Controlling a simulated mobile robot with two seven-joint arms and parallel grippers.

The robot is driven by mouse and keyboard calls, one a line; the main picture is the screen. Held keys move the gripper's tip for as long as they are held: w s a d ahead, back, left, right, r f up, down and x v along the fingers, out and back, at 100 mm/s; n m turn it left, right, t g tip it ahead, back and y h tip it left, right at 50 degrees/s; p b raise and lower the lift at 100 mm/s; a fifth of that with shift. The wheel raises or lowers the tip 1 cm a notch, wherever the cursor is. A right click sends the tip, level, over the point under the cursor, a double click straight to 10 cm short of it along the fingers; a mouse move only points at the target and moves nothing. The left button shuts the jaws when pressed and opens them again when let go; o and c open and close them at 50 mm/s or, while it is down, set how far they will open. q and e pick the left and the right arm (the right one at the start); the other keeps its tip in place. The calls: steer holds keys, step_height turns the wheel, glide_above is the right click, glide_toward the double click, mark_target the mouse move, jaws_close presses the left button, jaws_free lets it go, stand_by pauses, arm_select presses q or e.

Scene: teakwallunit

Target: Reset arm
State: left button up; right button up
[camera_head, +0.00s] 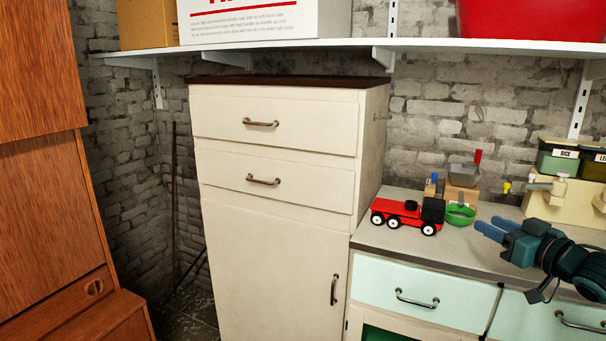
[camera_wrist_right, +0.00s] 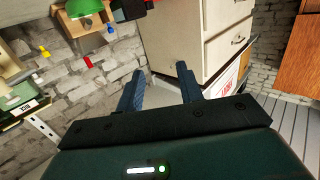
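My right gripper (camera_head: 488,226) is at the right of the head view, in front of and above the worktop with its blue fingers pointing left. In the right wrist view its two fingers (camera_wrist_right: 159,76) stand apart with nothing between them, so it is open and empty. My left arm and gripper are not in the head view.
A tall cream cabinet (camera_head: 277,222) stands left of the grey worktop (camera_head: 390,243). A shelf (camera_head: 430,45) runs above. A wooden unit (camera_head: 45,190) is at left.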

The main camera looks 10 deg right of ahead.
steer(key=a+f+g, duration=0.2)
steer(key=a+f, duration=0.4)
steer(key=f, duration=0.5)
steer(key=s+a+f+n+g+y+p, duration=0.1)
steer(key=s+a+f+g+y+p, duration=0.1)
steer(key=s+a+f, duration=1.25)
arm_select(q)
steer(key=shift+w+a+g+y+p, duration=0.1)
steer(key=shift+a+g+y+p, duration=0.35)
steer(key=shift+p, duration=0.2)
arm_select(e)
steer(key=s+a+f+g+h, duration=0.2)
steer(key=s+a+f, duration=0.3)
steer(key=s+a, duration=0.4)
steer(key=shift+s+a+m+h, duration=0.25)
steer(key=shift+s+m+h, duration=0.05)
steer(key=shift+s, duration=0.8)
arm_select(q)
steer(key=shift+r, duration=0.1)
arm_select(e)
steer(key=shift+f, duration=0.1)
